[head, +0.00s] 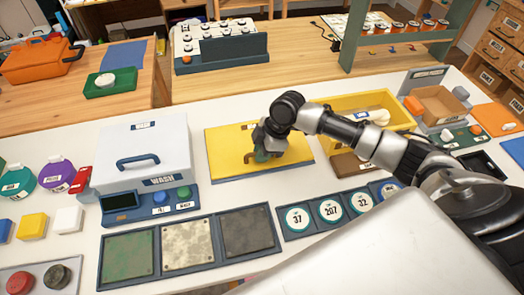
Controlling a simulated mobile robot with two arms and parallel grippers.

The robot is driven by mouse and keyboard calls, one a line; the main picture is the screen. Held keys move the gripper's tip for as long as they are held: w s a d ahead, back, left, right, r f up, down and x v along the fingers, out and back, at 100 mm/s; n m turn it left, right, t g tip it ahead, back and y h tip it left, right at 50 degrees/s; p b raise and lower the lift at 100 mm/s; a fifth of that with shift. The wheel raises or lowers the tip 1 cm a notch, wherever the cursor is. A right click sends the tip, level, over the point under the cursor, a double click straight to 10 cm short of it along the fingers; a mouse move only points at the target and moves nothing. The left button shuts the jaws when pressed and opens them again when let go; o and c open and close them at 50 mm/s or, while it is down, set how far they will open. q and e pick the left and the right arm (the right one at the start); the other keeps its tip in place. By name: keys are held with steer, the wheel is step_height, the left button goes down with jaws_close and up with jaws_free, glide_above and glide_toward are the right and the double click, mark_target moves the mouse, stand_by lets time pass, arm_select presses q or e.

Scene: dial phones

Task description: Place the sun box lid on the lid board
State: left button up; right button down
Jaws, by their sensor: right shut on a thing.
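The sun box lid (225,142) looks like a flat yellow panel with a brown handle (249,158) and a small dark label at its far edge. It lies over the blue lid board (268,174), whose edge shows along the near side. I cannot tell whether lid and board touch fully. My right gripper (262,157) reaches in from the right and is shut on the lid's handle, partly hiding it. The open yellow box (398,108), which seems to be the sun box, stands behind my right arm with a pale object inside. My left gripper is not in view.
The white wash box (140,150) stands close left of the lid board. Three textured panels (188,246) and a row of number discs (331,209) lie in front. A brown block (352,164) is close right. A cardboard box (436,104) stands farther right.

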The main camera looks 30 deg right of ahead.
steer(key=c, duration=1.1)
jaws_free()
steer(key=v, duration=1.2)
